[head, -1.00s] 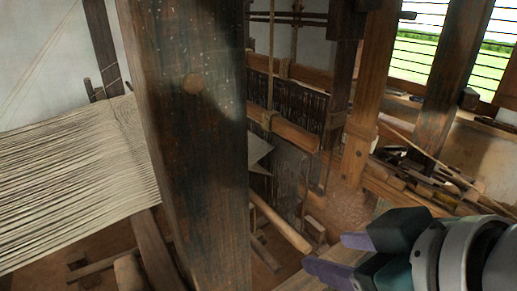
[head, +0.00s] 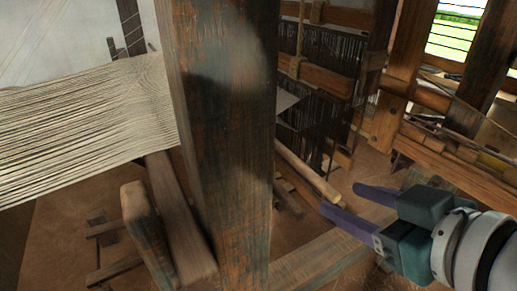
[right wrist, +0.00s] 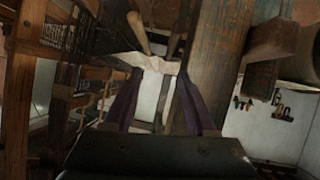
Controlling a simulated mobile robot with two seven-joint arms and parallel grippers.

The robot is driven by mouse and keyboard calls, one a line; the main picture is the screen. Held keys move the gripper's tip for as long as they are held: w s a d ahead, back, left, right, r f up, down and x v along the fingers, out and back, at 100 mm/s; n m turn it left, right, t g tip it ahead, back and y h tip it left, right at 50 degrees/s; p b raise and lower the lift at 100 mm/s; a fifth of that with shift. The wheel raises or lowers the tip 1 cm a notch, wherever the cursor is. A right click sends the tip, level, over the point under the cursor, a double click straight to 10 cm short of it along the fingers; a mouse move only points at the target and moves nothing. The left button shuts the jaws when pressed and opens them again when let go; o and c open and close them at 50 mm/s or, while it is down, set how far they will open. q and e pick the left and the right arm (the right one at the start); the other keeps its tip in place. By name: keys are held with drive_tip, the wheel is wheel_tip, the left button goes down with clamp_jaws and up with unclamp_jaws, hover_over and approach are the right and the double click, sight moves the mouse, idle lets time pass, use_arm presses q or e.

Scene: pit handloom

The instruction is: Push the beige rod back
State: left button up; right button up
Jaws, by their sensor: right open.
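The beige rod (head: 308,173) slants through the loom in the head view, its near end at the lower right. My right gripper (head: 338,197) is open. In the head view its two purple fingers point left, and the rod's near end appears between or just beyond the fingertips. I cannot tell whether they touch. In the right wrist view the open fingers (right wrist: 158,75) point away from the camera, with a pale piece showing between their tips. A beige rod-like piece (right wrist: 140,33) shows beyond them. My left gripper is not in view.
A thick dark post (head: 225,140) stands in front, left of the gripper. Pale warp threads (head: 80,115) stretch at the left. Dark heddles (head: 330,60) hang behind the rod. A wooden beam (head: 325,257) runs below the gripper. Tools lie on a bench (head: 450,160) at the right.

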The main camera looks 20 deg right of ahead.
sight(326, 189)
drive_tip(key=w+d+f+n+t+y+b, duration=0.15)
drive_tip(key=d+f+t+b, duration=0.35)
drive_tip(key=f+b, duration=0.5)
drive_tip(key=shift+y, duration=0.45)
drive_tip(key=w, duration=0.6)
drive_tip(key=w+b, duration=0.1)
drive_tip(key=w, duration=0.1)
drive_tip(key=shift+w+d, duration=0.3)
drive_tip(key=shift+w, duration=0.1)
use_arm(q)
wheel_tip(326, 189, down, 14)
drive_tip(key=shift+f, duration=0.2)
use_arm(e)
drive_tip(key=shift+w+a, duration=0.1)
drive_tip(key=shift+w, duration=0.55)
drive_tip(key=shift+c, duration=0.3)
drive_tip(key=c, duration=0.8)
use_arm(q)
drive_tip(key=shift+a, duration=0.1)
use_arm(e)
clamp_jaws()
